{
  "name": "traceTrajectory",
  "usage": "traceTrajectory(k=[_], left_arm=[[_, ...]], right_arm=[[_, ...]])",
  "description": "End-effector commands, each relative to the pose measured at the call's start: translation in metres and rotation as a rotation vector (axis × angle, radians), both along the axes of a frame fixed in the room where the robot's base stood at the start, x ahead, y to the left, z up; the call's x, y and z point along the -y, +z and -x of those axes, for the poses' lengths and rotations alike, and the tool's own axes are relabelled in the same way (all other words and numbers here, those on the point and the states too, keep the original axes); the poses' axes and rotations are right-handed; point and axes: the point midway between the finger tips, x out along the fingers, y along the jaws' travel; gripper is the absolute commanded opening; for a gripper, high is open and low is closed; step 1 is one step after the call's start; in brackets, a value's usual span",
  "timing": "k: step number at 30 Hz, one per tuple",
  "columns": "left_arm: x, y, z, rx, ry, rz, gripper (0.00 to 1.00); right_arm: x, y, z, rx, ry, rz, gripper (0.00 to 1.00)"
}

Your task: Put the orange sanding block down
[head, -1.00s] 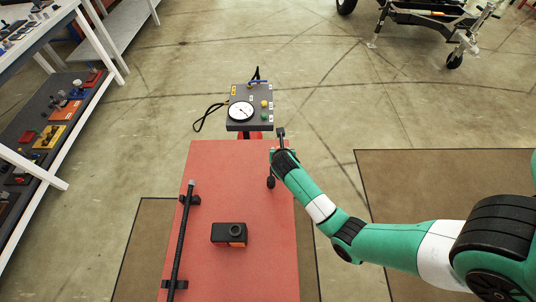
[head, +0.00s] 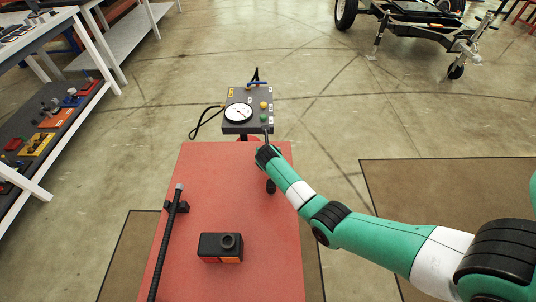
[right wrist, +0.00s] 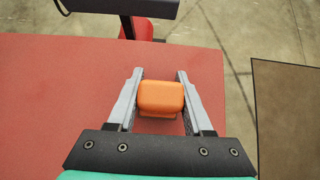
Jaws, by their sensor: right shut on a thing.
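An orange sanding block (right wrist: 161,97) with rounded edges sits between the fingers of my right gripper (right wrist: 160,72) in the right wrist view. The gripper is shut on it, with a finger on each side. Both are over the red tabletop (right wrist: 60,110), close to its far edge; I cannot tell whether the block touches the surface. In the head view, my right wrist (head: 268,155) is at the far right corner of the red table (head: 275,230), and the block is hidden there. My left gripper is not in view.
A dark box with an orange lower face (head: 220,248) stands on the table. A long black bar (head: 165,240) runs along its left side. A grey panel with a dial (head: 238,112) stands beyond the far edge. The middle of the tabletop is clear.

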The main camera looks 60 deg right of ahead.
Motion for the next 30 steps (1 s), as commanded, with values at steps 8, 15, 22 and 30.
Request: traceTrajectory(k=[8, 15, 22, 30], left_arm=[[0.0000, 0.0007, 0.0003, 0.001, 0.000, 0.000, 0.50], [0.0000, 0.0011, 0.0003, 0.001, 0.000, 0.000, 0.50], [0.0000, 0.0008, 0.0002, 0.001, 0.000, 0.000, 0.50], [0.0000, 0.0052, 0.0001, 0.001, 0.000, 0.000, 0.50]], right_arm=[[-0.0001, -0.0024, 0.0002, 0.000, 0.000, 0.000, 0.00], [-0.0008, -0.0031, 0.0003, -0.002, 0.001, -0.002, 0.81], [-0.0017, -0.0044, 0.0002, -0.002, 0.002, -0.005, 0.81], [-0.0031, 0.0025, 0.0003, -0.001, 0.003, -0.006, 0.81]])
